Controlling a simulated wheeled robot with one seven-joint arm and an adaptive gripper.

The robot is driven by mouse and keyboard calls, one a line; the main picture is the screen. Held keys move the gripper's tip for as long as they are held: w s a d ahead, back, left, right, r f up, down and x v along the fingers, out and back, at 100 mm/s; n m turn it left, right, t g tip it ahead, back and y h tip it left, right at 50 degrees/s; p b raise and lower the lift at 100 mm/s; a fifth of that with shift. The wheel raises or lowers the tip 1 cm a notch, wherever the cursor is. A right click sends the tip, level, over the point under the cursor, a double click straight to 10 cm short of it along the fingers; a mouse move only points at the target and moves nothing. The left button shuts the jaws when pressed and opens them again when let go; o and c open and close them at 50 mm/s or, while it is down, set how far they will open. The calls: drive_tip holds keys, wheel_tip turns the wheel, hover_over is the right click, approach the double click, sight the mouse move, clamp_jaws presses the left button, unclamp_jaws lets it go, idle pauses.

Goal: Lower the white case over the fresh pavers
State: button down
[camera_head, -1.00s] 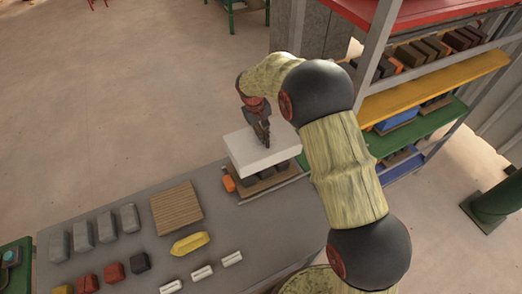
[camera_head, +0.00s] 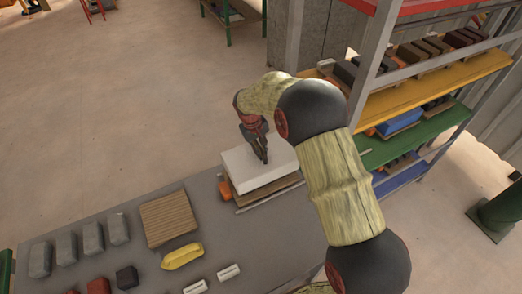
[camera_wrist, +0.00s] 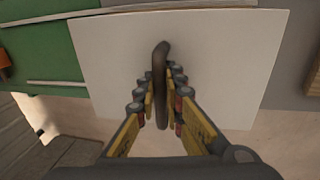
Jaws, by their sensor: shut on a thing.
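The white case (camera_head: 249,171) is a pale box on a wooden board (camera_head: 272,194) at the far right end of the grey table. My gripper (camera_head: 261,158) is above its top, shut on its dark handle. In the wrist view the case's top (camera_wrist: 112,60) fills the middle, and the handle (camera_wrist: 161,60) runs between the fingers of my gripper (camera_wrist: 162,105). The case sits low, close to the board, and hides the dark pavers under it. I cannot tell whether its lower edge touches the board.
An orange piece (camera_head: 226,189) lies by the case's left side. A slatted wooden board (camera_head: 168,219), a yellow object (camera_head: 182,256) and several grey blocks (camera_head: 92,239) lie on the table (camera_head: 215,228). A shelf rack with coloured shelves (camera_head: 425,85) stands close on the right.

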drive_tip(key=shift+f+b, duration=1.25)
drive_tip(key=shift+f, duration=1.35)
drive_tip(key=shift+f, duration=0.3)
drive_tip(key=c, duration=1.9)
unclamp_jaws()
drive_tip(key=shift+o, duration=0.4)
drive_tip(key=r, duration=0.4)
drive_tip(key=a+r, duration=0.1)
drive_tip(key=r, duration=0.3)
drive_tip(key=s+a+r, duration=0.1)
drive_tip(key=r, duration=0.2)
drive_tip(key=shift+a+r, duration=0.1)
drive_tip(key=shift+r, duration=0.3)
